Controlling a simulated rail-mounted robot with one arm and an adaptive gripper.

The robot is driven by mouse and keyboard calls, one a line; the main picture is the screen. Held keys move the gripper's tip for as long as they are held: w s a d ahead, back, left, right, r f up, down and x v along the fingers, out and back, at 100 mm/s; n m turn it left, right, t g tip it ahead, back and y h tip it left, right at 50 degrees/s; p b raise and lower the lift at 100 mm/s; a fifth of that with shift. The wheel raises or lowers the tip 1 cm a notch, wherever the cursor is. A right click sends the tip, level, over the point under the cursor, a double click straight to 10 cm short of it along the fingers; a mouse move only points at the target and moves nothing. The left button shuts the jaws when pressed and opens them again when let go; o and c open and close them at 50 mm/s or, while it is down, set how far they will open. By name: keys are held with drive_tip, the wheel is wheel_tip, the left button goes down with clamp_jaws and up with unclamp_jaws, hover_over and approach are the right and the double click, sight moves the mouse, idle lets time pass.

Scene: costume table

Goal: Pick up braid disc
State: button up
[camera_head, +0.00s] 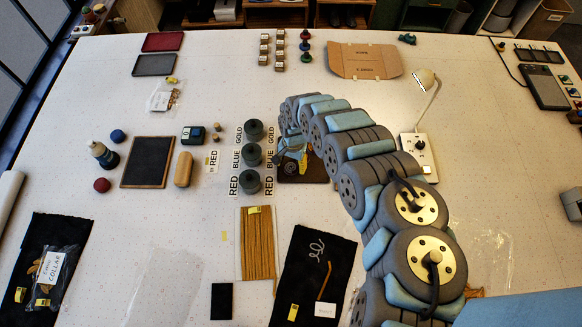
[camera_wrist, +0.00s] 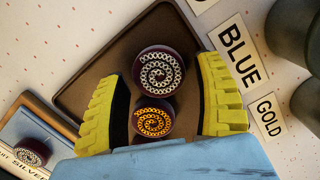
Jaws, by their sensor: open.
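In the wrist view, two round dark-rimmed braid discs lie on a dark brown tray (camera_wrist: 80,95). One has a silver spiral braid (camera_wrist: 158,74); the other has a gold-orange spiral braid (camera_wrist: 152,119) and sits closer to my palm. My gripper (camera_wrist: 158,80) is open, with its yellow ribbed fingers on either side of the discs. Neither finger clearly touches a disc. Another silver-spiral disc (camera_wrist: 32,152) is at lower left, by a SILVER label. In the head view, my gripper (camera_head: 290,153) is over the brown tray (camera_head: 310,172), and my arm partly hides it.
Grey cylinders (camera_head: 252,155) stand left of the tray among RED, BLUE and GOLD labels (camera_wrist: 238,50). A desk lamp (camera_head: 427,82) stands right of my arm. A yellow cord bundle (camera_head: 257,245) and a black cloth (camera_head: 312,270) lie in front. The table's right side has open room.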

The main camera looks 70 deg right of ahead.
drive_tip(key=shift+s+a+f, duration=0.1)
drive_tip(key=shift+a+f, duration=0.05)
drive_tip(key=shift+f, duration=0.3)
drive_tip(key=c, duration=0.8)
drive_tip(key=shift+r, duration=0.2)
